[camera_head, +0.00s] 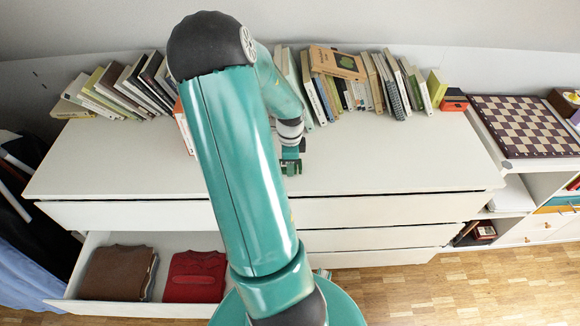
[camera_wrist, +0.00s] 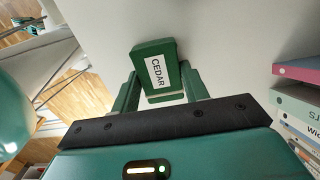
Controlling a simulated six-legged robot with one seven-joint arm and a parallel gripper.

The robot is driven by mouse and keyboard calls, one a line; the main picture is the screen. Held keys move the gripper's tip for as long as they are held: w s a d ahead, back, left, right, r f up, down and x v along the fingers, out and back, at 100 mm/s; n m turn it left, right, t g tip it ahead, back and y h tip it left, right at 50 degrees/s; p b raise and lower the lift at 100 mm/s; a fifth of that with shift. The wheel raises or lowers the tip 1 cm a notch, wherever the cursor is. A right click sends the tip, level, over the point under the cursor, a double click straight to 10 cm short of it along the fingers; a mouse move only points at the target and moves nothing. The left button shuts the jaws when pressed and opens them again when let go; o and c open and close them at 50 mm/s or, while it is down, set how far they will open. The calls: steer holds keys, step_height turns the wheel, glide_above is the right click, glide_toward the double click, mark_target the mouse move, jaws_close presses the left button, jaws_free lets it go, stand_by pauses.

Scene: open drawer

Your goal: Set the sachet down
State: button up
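The sachet is a small dark green block with a white label reading CEDAR; in the wrist view the sachet (camera_wrist: 158,68) sits between my two fingertips. My gripper (camera_wrist: 160,84) is shut on it, one finger along each side. In the head view my gripper (camera_head: 291,168) points down at the middle of the white dresser top (camera_head: 390,165), in front of the row of books. The sachet cannot be told apart from the green fingers there. I cannot tell whether it touches the dresser top.
Books (camera_head: 335,85) stand and lean along the back of the dresser. An open drawer (camera_head: 125,309) at the lower left holds a brown folded garment (camera_head: 115,272) and a red one (camera_head: 195,276). A chessboard (camera_head: 525,125) lies on the right shelf. The dresser top's front half is clear.

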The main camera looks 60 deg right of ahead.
steer(key=shift+c, duration=0.5)
steer(key=shift+r, duration=0.65)
steer(key=s+a+r, duration=0.9)
steer(key=s+r, duration=0.1)
steer(key=r, duration=0.1)
steer(key=shift+s+r, duration=0.35)
